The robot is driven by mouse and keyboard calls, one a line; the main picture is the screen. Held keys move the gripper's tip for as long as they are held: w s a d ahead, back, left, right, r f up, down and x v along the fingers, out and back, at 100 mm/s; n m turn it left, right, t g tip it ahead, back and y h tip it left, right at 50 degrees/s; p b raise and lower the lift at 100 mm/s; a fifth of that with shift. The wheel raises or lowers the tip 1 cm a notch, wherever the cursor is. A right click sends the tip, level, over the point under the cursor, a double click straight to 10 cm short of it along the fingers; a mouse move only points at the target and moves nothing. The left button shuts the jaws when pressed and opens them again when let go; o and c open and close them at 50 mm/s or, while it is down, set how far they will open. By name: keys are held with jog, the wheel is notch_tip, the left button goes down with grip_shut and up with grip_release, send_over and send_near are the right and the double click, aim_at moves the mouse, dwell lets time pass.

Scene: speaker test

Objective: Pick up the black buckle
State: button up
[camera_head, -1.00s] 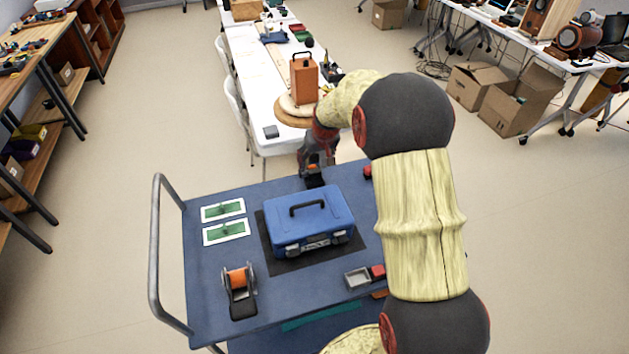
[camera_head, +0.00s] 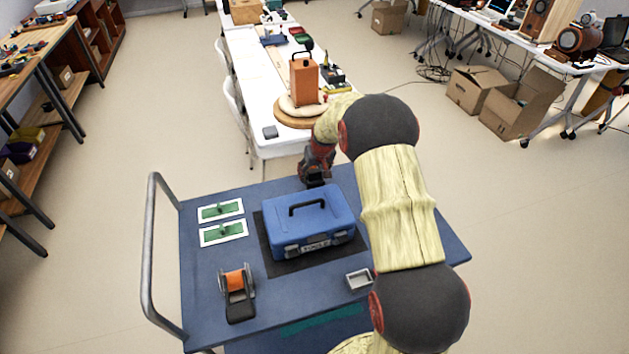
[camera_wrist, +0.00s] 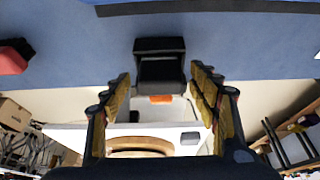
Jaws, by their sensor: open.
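A black blocky piece, which I take to be the buckle (camera_wrist: 160,62), lies on the blue cart top near its far edge. An orange bit (camera_wrist: 160,98) shows beside it in the wrist view. My gripper (camera_wrist: 160,78) is open, with one finger on each side of the picture. The near part of the black piece shows between the fingertips, with gaps on both sides. I see no contact. In the head view my gripper (camera_head: 317,178) is low at the cart's far edge, just behind the toolbox, and largely hides the black piece.
A blue toolbox (camera_head: 307,224) on a dark mat stands close in front of my gripper. A red block (camera_wrist: 12,60) lies to the side. The cart also bears green boards (camera_head: 221,211), a tape dispenser (camera_head: 238,290) and a small tray (camera_head: 360,279). A white table (camera_head: 280,147) stands beyond.

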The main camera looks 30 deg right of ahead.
jog(key=shift+r, duration=0.1)
jog(key=c, duration=0.4)
jog(key=c, duration=0.7)
jog(key=shift+r, duration=0.15)
jog(key=shift+c, duration=0.5)
